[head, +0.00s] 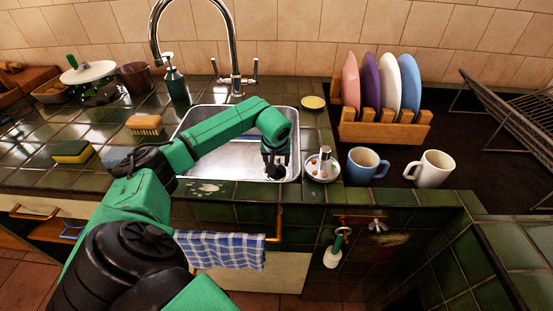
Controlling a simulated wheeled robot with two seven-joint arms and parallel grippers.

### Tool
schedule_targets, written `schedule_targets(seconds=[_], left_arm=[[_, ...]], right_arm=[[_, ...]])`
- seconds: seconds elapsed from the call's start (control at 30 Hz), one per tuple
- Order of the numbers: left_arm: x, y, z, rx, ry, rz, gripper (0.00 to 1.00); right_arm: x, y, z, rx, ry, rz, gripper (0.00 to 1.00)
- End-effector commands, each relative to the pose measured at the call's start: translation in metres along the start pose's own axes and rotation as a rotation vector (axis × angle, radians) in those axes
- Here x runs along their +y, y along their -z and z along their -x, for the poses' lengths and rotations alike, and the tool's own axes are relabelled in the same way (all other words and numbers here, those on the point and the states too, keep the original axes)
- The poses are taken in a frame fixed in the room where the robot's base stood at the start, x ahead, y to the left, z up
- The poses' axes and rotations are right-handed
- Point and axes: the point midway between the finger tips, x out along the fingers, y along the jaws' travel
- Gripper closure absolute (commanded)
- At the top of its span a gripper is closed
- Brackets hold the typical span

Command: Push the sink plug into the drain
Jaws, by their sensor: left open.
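My left arm reaches in from the lower left. Its gripper (275,162) points down inside the right part of the steel sink (225,158), with its fingers apart. A small dark round thing (276,173) shows at the fingertips, low in the sink. It may be the plug or the drain; I cannot tell which, nor whether the fingers touch it. No separate drain opening can be made out, and my forearm hides part of the basin. My right gripper is not in view.
A chrome tap (235,80) rises behind the sink. A small dish with items (321,170), a blue mug (362,167) and a white mug (432,170) stand to the right, near a plate rack (385,131). A brush (144,124) and sponge (72,152) lie left.

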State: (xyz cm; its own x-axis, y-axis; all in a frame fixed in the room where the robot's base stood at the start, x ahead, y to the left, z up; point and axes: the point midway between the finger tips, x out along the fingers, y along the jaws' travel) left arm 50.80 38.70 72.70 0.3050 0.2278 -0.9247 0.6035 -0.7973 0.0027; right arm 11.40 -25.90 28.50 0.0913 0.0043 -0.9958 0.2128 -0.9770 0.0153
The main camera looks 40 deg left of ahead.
Motion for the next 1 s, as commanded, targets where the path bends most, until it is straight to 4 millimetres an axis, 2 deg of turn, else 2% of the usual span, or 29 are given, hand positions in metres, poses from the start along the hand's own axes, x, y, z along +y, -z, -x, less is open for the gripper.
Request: schedule_targets(seconds=[1.0], left_arm=[[0.000, 0.000, 0.032, 0.000, 0.000, -0.001, 0.35]], right_arm=[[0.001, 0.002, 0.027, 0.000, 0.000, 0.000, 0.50]])
